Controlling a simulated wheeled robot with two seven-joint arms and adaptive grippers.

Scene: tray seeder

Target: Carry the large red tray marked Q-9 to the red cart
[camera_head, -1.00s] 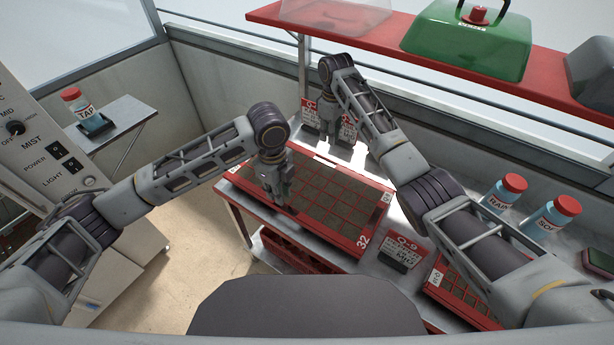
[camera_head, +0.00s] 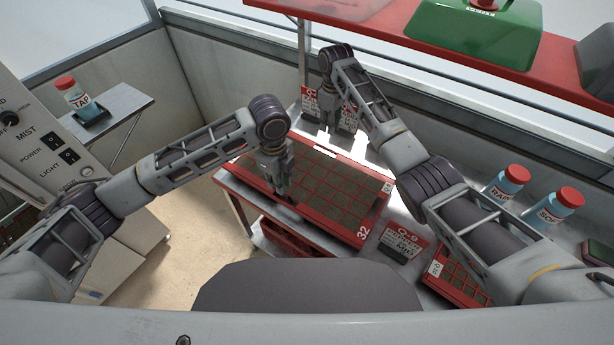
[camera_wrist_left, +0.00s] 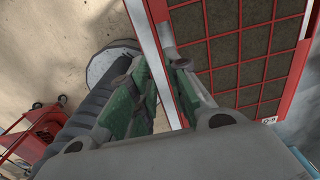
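The large red tray (camera_head: 340,236), with dark square cells, lies on the metal bench; it carries the number 32. A small Q-9 label shows on its rim in the left wrist view (camera_wrist_left: 268,121). My left gripper (camera_head: 283,194) points down at the tray's near left rim. A red wheeled frame (camera_wrist_left: 40,132), possibly the red cart, stands on the floor.
A red Q-9 card (camera_head: 403,242) and a smaller red tray (camera_head: 436,270) are right of the large tray. Two red-capped bottles (camera_head: 506,186) (camera_head: 557,207) stand farther right. A red shelf (camera_head: 420,50) overhangs the back. The floor (camera_head: 180,250) at left is clear.

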